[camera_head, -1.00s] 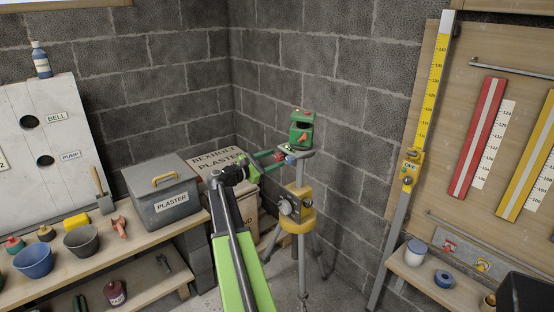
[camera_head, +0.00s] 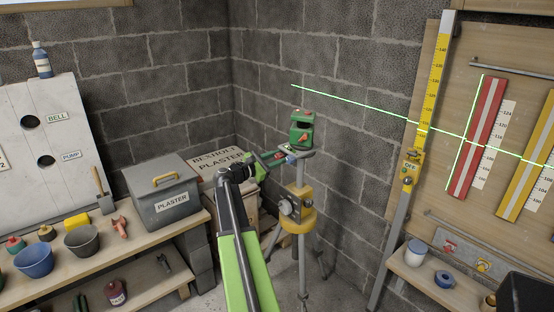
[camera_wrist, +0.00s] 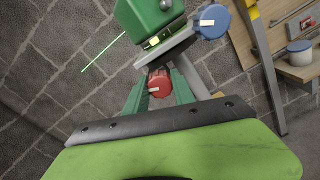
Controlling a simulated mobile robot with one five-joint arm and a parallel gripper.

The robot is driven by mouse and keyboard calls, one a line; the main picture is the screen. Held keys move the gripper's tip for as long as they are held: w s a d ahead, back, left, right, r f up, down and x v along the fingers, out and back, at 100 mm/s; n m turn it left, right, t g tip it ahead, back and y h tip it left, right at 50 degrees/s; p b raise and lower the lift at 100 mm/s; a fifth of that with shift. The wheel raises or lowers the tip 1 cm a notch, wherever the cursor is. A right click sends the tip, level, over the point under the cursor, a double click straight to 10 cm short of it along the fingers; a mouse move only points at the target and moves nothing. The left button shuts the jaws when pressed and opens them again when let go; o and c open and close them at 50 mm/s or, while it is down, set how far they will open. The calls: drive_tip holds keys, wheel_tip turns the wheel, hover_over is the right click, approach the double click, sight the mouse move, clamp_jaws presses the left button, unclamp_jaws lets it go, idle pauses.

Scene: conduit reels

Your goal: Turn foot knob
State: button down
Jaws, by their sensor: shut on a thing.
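My gripper (camera_wrist: 159,88) is shut on a red foot knob (camera_wrist: 160,82) with a white mark, its green fingers on either side of it. In the head view my gripper (camera_head: 277,158) reaches the left side of the tripod head, where the red knob is mostly hidden. A blue foot knob (camera_wrist: 209,22) with a white mark sits to the right of the red one, under the same grey plate (camera_wrist: 168,48). A green laser level (camera_head: 301,128) stands on that plate, atop the yellow-collared tripod (camera_head: 297,215).
A green laser line (camera_head: 350,103) slopes down rightward across the wall. It crosses the yellow staff (camera_head: 429,90) and red board (camera_head: 477,140). The plaster box (camera_head: 163,190) and bench stand left. A low shelf (camera_head: 430,284) stands right.

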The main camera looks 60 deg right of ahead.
drive_tip(key=m, duration=0.4)
drive_tip(key=shift+m, duration=0.3)
drive_tip(key=c, duration=1.1)
unclamp_jaws()
drive_tip(key=shift+o, duration=0.2)
drive_tip(key=v, duration=1.7)
drive_tip(key=shift+w+a, duration=0.15)
drive_tip(key=shift+a, duration=0.05)
